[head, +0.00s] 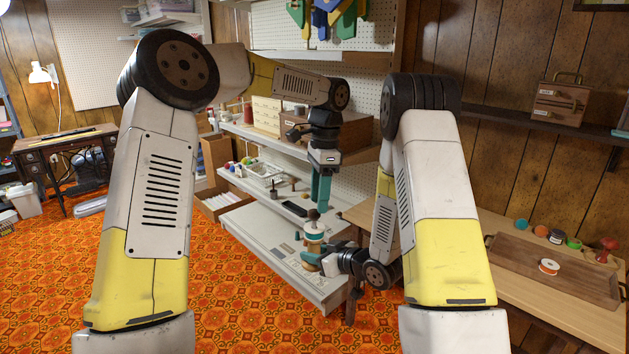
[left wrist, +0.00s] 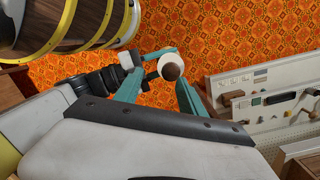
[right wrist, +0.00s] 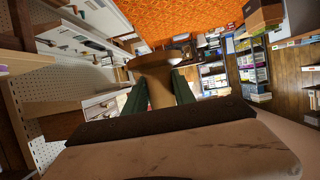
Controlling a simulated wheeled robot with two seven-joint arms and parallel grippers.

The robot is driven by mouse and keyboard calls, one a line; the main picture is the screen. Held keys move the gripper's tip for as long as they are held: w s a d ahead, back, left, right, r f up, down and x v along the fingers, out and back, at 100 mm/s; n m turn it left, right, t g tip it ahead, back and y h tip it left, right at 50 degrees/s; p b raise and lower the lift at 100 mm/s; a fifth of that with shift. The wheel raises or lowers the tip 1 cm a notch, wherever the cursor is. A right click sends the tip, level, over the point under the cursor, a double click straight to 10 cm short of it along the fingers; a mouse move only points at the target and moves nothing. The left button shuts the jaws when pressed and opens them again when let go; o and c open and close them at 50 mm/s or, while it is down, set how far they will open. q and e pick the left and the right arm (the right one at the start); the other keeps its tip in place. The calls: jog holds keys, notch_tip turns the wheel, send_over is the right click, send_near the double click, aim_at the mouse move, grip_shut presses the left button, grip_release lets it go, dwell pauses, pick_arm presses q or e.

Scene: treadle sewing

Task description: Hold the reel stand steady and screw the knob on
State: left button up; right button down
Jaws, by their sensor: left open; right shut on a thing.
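The reel stand (head: 314,236) stands upright over the white lower shelf, with pale and teal bands and a wooden lower part. A small dark brown knob (head: 313,214) shows at its top; I cannot tell whether it is threaded on. My left gripper (head: 321,199) points down just above it. In the left wrist view the brown knob (left wrist: 172,71) and a white disc beneath lie between its open teal fingers (left wrist: 168,72). My right gripper (head: 322,263) comes from the right, low down, shut on the reel stand. In the right wrist view its fingers (right wrist: 158,88) flank the wooden stem (right wrist: 159,92).
The white shelf unit (head: 262,243) carries small parts and a dark flat item (head: 294,209) close to the stand. On the right, a wooden table (head: 500,232) holds a tray (head: 520,262) with a spool (head: 549,266). Upper shelves hang behind my left arm.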

aim_at(314, 210)
pick_arm(q)
jog(key=n, duration=0.2)
jog(key=r+n, duration=0.1)
jog(key=n, duration=0.2)
jog(key=shift+w+a+r, duration=0.1)
jog(key=shift+w+a, duration=0.05)
jog(key=shift+w, duration=0.05)
jog(key=n, duration=0.3)
jog(key=shift+w+a+r, duration=0.1)
jog(key=shift+r, duration=0.25)
jog(key=n, duration=0.2)
jog(key=r+n, duration=0.1)
jog(key=n, duration=0.1)
jog(key=r+n, duration=0.1)
jog(key=n, duration=0.1)
jog(key=shift+w+a+n+t+h, duration=0.3)
jog(key=shift+w+n+t+h, duration=0.05)
jog(key=shift+n+t+h, duration=0.05)
jog(key=shift+f, duration=0.2)
jog(key=shift+f, duration=3.9)
